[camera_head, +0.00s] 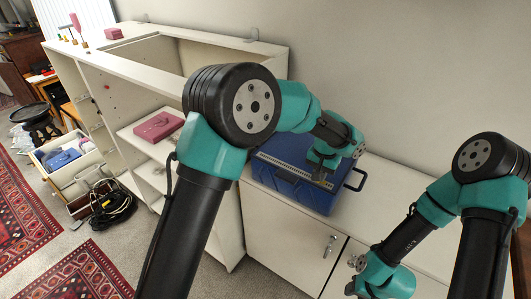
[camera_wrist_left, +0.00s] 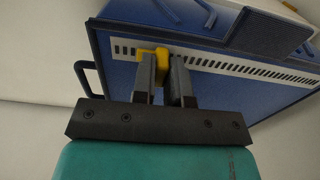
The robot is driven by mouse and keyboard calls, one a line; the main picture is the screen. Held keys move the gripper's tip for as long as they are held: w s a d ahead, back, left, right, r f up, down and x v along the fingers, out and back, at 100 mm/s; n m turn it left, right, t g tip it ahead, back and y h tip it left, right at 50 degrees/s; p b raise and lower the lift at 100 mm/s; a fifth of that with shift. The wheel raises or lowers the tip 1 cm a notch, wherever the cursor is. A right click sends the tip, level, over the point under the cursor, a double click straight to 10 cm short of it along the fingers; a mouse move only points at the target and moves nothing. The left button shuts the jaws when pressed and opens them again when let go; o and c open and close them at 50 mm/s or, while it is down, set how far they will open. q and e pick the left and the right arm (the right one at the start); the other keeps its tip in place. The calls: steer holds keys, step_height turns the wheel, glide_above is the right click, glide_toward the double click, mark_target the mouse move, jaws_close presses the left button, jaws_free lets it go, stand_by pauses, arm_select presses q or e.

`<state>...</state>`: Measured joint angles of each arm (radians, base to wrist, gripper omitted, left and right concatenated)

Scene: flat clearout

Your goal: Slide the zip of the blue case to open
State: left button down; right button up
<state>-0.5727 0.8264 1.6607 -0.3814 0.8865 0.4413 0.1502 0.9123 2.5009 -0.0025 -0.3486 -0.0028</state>
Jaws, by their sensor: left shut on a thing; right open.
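The blue case (camera_head: 322,200) lies on the white cabinet top, with a black handle (camera_head: 357,180) at its right end. A pale zip track with dark slots runs along it; this track shows in the left wrist view (camera_wrist_left: 240,70). My left gripper (camera_wrist_left: 163,65) is shut on the yellow zip slider (camera_wrist_left: 150,52), near the handle end of the track. In the head view my left gripper (camera_head: 319,174) is over the case's right part and its fingers hide the slider. My right gripper (camera_head: 357,273) is open and empty, in front of the cabinet, apart from the case.
The cabinet top (camera_head: 385,205) is bare right of the case, with the wall close behind. An open white shelf unit (camera_head: 165,60) stands left, holding a pink box (camera_head: 158,126). A black cable coil (camera_head: 112,205) and a white crate (camera_head: 85,165) are on the floor.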

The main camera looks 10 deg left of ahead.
mark_target(324, 182)
arm_select(q)
steer(key=shift+s+d, duration=0.2)
steer(key=shift+d, duration=0.3)
steer(key=shift+s+d, duration=0.2)
steer(key=shift+d, duration=0.25)
steer(key=c, duration=0.9)
jaws_free()
steer(key=shift+r, duration=0.15)
steer(key=shift+r, duration=2.9)
steer(key=shift+a+f, duration=0.1)
